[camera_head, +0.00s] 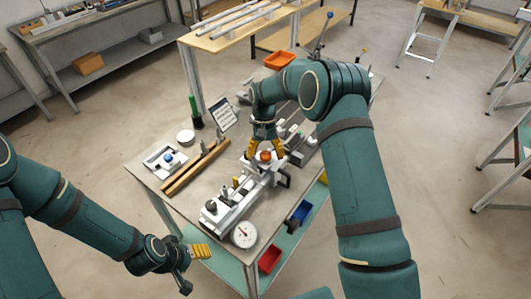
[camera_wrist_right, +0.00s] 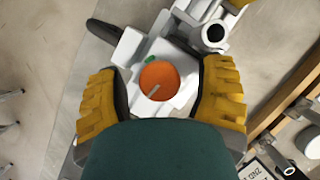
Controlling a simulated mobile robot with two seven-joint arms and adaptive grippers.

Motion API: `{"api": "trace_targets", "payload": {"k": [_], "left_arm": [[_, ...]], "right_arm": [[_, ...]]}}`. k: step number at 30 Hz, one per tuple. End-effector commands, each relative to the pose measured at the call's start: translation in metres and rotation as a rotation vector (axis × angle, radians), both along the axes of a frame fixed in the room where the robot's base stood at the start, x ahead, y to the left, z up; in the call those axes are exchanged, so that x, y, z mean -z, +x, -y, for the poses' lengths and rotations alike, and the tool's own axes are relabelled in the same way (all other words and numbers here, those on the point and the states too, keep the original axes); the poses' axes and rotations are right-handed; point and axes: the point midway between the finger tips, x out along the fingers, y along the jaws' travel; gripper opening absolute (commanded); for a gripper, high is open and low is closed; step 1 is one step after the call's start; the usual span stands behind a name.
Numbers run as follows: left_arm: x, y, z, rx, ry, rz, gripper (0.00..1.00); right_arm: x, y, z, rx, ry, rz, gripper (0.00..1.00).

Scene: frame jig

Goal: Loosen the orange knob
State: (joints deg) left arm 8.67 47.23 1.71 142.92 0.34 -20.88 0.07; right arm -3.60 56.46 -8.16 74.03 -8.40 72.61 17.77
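The orange knob (camera_head: 265,156) sits on a light grey jig block (camera_head: 250,180) on the bench. In the right wrist view the knob (camera_wrist_right: 160,80) is round, with a pale line on its top and a small green mark beside it. My right gripper (camera_head: 264,147) is over the knob, pointing down. In the right wrist view its yellow fingers (camera_wrist_right: 163,75) stand apart on both sides of the knob, with a visible gap on each side. My left gripper (camera_head: 199,251) is off the bench's near left edge, away from the knob; its finger gap cannot be made out.
The bench top also bears wooden bars (camera_head: 195,167), a white tray with a blue knob (camera_head: 168,157), a round dial (camera_head: 244,234), a small sign (camera_head: 224,116) and an orange bin (camera_head: 279,60). Red and blue bins (camera_head: 269,259) sit on the shelf below.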

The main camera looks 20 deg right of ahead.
Motion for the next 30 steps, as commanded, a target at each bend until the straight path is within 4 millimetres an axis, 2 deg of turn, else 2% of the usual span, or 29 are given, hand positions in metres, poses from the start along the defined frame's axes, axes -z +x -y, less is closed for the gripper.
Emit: {"api": "trace_targets", "payload": {"k": [9, 13, 24, 30], "left_arm": [[0.0, 0.0, 0.0, 0.0, 0.0, 0.0, 0.64], [0.0, 0.0, 0.0, 0.0, 0.0, 0.0, 0.64], [0.0, 0.0, 0.0, 0.0, 0.0, 0.0, 0.64], [0.0, 0.0, 0.0, 0.0, 0.0, 0.0, 0.64]], "right_arm": [[-0.004, 0.003, 0.001, 0.003, -0.001, 0.009, 0.69], [-0.013, 0.008, 0.002, 0.003, -0.001, 0.012, 0.69], [-0.08, 0.035, 0.007, 0.003, 0.0, 0.011, 0.69], [-0.104, 0.044, 0.009, 0.002, -0.002, 0.008, 0.69]]}}
